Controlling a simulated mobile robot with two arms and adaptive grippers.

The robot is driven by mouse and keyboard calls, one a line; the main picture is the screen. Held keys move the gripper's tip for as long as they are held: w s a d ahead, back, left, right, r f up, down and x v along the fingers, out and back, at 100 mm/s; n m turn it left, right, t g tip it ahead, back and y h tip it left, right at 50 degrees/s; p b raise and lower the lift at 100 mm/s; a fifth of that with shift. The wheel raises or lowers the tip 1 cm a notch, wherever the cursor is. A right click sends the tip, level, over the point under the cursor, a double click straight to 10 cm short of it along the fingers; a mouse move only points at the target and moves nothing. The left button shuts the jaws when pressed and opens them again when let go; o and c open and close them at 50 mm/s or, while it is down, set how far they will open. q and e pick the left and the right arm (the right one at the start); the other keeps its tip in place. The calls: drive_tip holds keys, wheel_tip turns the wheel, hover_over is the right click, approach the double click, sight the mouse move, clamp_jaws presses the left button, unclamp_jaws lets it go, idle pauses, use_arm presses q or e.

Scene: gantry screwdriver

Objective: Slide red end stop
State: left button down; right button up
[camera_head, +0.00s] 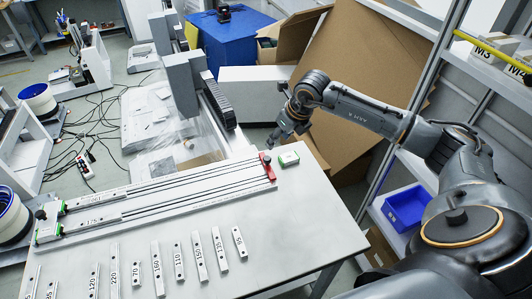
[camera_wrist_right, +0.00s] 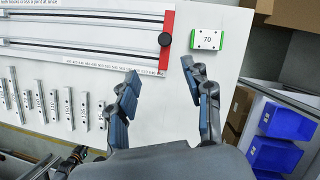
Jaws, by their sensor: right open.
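The red end stop (camera_head: 267,166) sits across the right end of the long white rail fixture (camera_head: 165,199) on the table. In the right wrist view the red end stop (camera_wrist_right: 167,42) shows as a red strip with a black knob at the fixture's end. My right gripper (camera_head: 280,140) hovers above and just behind the end stop in the head view. In the right wrist view the right gripper (camera_wrist_right: 162,82) has its two fingers spread, with nothing between them, and does not touch the end stop. My left gripper is not in view.
A green and white block marked 70 (camera_wrist_right: 206,39) lies right of the end stop. Several numbered bars (camera_head: 156,268) lie along the front of the table (camera_head: 290,240). A grey gantry column (camera_head: 182,85) stands behind. Bare tabletop lies at the front right.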

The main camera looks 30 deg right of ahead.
sight(268, 159)
drive_tip(key=x, duration=0.4)
drive_tip(key=p+x, duration=0.1)
drive_tip(key=x, duration=0.4)
drive_tip(key=d+p+x, duration=0.1)
drive_tip(key=x, duration=0.3)
drive_tip(key=shift+f, duration=0.25)
clamp_jaws()
drive_tip(key=shift+a, duration=0.1)
